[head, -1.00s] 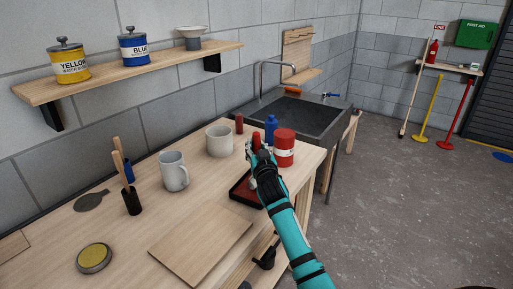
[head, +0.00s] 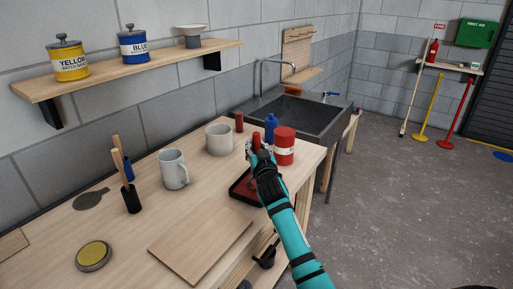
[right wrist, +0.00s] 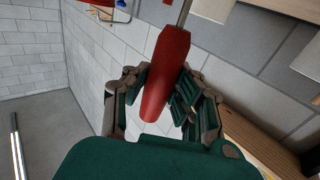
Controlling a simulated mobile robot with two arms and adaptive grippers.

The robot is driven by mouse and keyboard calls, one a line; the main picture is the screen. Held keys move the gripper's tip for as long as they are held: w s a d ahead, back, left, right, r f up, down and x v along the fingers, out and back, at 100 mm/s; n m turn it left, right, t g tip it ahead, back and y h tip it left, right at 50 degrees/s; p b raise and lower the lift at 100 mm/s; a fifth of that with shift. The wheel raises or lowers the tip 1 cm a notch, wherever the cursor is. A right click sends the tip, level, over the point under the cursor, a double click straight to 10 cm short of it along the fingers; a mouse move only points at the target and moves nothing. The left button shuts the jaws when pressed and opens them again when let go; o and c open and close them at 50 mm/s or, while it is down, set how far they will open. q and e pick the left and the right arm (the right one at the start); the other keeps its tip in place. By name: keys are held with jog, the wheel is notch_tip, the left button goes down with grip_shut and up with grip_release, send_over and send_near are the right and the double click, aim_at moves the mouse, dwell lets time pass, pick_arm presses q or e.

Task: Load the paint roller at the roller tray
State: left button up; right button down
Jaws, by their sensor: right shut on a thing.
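The roller tray (head: 236,196), a dark tray with red inside, lies on the workbench near its right edge, partly covered by my right arm. My right gripper (head: 256,153) is just above and beyond the tray in the head view. It is shut on the red handle of the paint roller (right wrist: 168,75), whose top also shows in the head view (head: 255,139). A metal rod runs from the handle to the top of the right wrist view. I cannot make out the roller's sleeve. My left gripper is not in view.
A red can (head: 284,152) and a blue bottle (head: 271,124) stand close beside the gripper. A cream pot (head: 219,140) and a grey mug (head: 173,170) stand to the left. A flat board (head: 200,246) lies in front. The sink (head: 300,112) is behind.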

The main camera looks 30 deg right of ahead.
notch_tip(320, 180, up, 7)
jog(key=p, duration=0.6)
dwell(0.3)
dwell(0.4)
